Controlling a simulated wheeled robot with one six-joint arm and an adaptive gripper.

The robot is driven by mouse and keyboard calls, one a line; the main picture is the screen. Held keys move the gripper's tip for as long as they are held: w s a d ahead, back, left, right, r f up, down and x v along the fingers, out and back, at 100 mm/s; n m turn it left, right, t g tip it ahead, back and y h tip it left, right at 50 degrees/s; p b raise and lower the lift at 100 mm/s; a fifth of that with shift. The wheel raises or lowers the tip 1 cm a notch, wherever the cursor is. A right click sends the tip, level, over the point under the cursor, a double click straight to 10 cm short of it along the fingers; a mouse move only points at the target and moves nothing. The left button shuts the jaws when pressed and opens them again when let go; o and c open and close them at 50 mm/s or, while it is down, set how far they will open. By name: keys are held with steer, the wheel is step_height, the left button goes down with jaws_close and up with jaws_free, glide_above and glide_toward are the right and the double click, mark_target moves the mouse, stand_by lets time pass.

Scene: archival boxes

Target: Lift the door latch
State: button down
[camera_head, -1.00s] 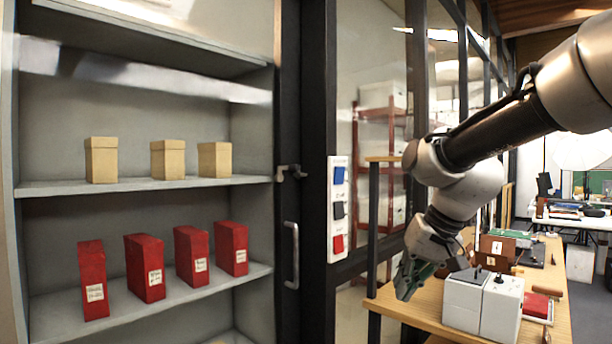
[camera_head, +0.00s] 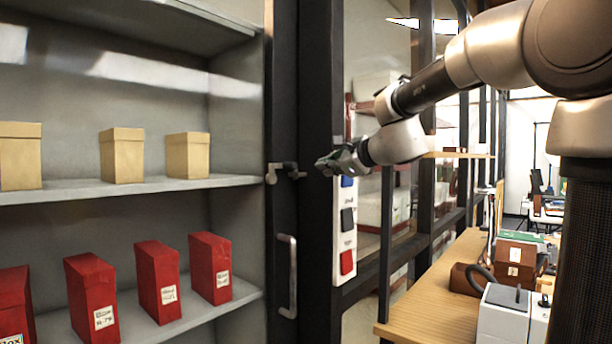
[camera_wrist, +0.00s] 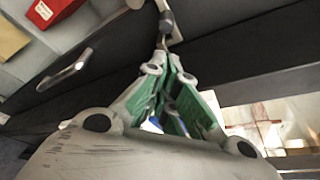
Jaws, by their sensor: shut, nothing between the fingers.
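The door latch (camera_head: 284,171) is a grey metal lever on the dark door frame, level with the upper shelf. It lies about horizontal, with its left end bent downward. My gripper (camera_head: 324,163) is shut and empty, pointing left, a little to the right of the latch. In the wrist view the green-padded fingers (camera_wrist: 166,58) meet at the tips, and the latch (camera_wrist: 168,24) appears just beyond them. I cannot tell whether they touch. The grey vertical door handle (camera_head: 288,275) is below the latch and also shows in the wrist view (camera_wrist: 66,74).
Behind the door frame, shelves hold tan boxes (camera_head: 122,156) and red boxes (camera_head: 157,281). A white panel with coloured squares (camera_head: 346,236) is right of the frame, just below my gripper. A wooden bench (camera_head: 421,312) with equipment stands at the lower right.

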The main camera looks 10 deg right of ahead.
mark_target(301, 176)
steer(key=shift+a+f, duration=0.1)
stand_by(0.3)
steer(key=x, duration=0.9)
steer(key=shift+w+a+f, duration=0.1)
steer(key=shift+w, duration=0.3)
